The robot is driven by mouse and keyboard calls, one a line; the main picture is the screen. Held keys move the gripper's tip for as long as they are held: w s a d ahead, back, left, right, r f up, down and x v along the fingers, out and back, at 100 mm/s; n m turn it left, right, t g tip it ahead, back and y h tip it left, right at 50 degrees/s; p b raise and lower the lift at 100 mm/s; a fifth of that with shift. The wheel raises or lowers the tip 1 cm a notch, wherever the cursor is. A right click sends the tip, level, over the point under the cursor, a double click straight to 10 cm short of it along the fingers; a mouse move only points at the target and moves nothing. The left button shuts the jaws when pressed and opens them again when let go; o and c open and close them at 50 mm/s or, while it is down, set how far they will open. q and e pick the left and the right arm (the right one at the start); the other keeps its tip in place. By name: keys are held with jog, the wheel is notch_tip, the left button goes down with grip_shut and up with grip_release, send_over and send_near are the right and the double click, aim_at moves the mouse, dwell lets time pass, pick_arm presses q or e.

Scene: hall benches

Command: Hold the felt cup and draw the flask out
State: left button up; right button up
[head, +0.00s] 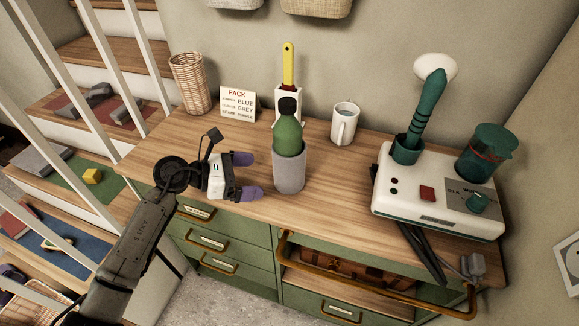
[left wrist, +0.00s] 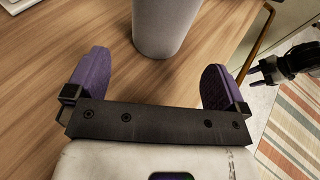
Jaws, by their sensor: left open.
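The grey felt cup (head: 289,172) stands upright on the bench top near its front edge. The green flask (head: 288,138) with a black cap stands in it, its lower part hidden by the cup. My left gripper (head: 246,176) is open just left of the cup, its two purple fingers pointing towards it, with nothing between them. In the left wrist view the cup (left wrist: 166,25) is ahead of the fingers, apart from them. A dark gripper-like end, seemingly my right gripper (left wrist: 259,76), shows at the right of that view; its jaw state is unclear.
Behind stand a wicker basket (head: 190,83), a PACK sign (head: 238,104), a yellow-handled tool in a white holder (head: 288,66) and a white mug (head: 344,124). A white machine (head: 440,195) with green parts fills the right. Bare wood lies around the cup. Stairs rise at left.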

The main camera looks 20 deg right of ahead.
aim_at(274, 176)
pick_arm(q)
jog(key=b+x, duration=0.1)
jog(key=x, duration=0.5)
jog(key=shift+d+f+b, duration=0.2)
jog(key=shift+d+b, duration=0.1)
jog(key=shift+b, duration=0.05)
jog(key=shift+b+x, duration=0.55)
jog(key=shift+x, duration=0.5)
pick_arm(e)
jog(key=shift+f, duration=1.4)
pick_arm(q)
jog(key=shift+r, duration=0.1)
jog(key=shift+c, duration=0.2)
jog(key=c, duration=0.5)
pick_arm(e)
jog(key=o, duration=0.6)
